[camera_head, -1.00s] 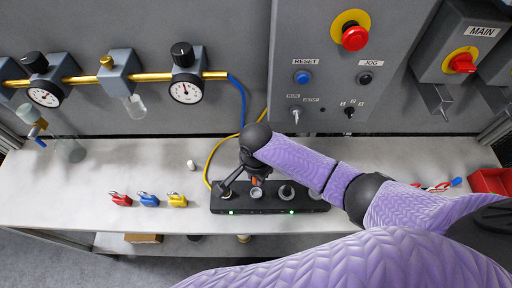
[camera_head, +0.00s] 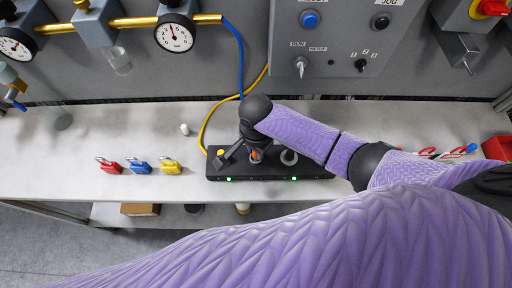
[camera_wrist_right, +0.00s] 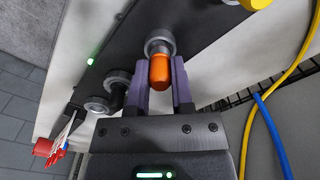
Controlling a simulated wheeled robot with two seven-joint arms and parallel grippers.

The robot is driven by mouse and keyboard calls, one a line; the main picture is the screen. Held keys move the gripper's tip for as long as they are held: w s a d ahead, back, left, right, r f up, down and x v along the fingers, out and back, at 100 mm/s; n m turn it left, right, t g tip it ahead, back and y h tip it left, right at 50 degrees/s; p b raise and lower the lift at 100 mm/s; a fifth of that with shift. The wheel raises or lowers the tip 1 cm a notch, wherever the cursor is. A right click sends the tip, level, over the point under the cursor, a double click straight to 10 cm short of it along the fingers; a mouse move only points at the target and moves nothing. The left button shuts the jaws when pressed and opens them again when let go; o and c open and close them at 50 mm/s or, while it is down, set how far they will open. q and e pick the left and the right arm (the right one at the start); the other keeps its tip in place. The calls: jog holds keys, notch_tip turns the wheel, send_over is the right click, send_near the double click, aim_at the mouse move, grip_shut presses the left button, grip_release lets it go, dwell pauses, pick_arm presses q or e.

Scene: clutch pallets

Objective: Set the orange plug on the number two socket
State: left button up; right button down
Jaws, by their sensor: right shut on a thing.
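The orange plug (camera_wrist_right: 160,70) is between the two fingers of my right gripper (camera_wrist_right: 161,88), which is shut on it. In the wrist view its far end meets a grey round socket ring (camera_wrist_right: 160,42); I cannot tell whether it is seated. In the head view the orange plug (camera_head: 254,155) shows at the black socket strip (camera_head: 266,172), just right of a yellow plug (camera_head: 220,152). My right gripper (camera_head: 248,155) is there, partly hidden by its own wrist. Socket numbers are not legible. My left gripper is not in view.
Further grey sockets (camera_wrist_right: 117,80) lie along the strip. Red (camera_head: 111,167), blue (camera_head: 140,167) and yellow (camera_head: 170,167) padlocks lie on the bench to the left. A yellow cable (camera_head: 206,125) and a blue cable (camera_head: 241,60) run behind. A red bin (camera_head: 497,148) stands far right.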

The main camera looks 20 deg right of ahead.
jog(key=shift+p, duration=0.45)
dwell(0.6)
jog(key=shift+r+p, duration=0.1)
jog(key=shift+p, duration=0.25)
jog(key=shift+f+b, duration=0.45)
jog(key=shift+f, duration=0.25)
jog(key=c, duration=0.8)
grip_release()
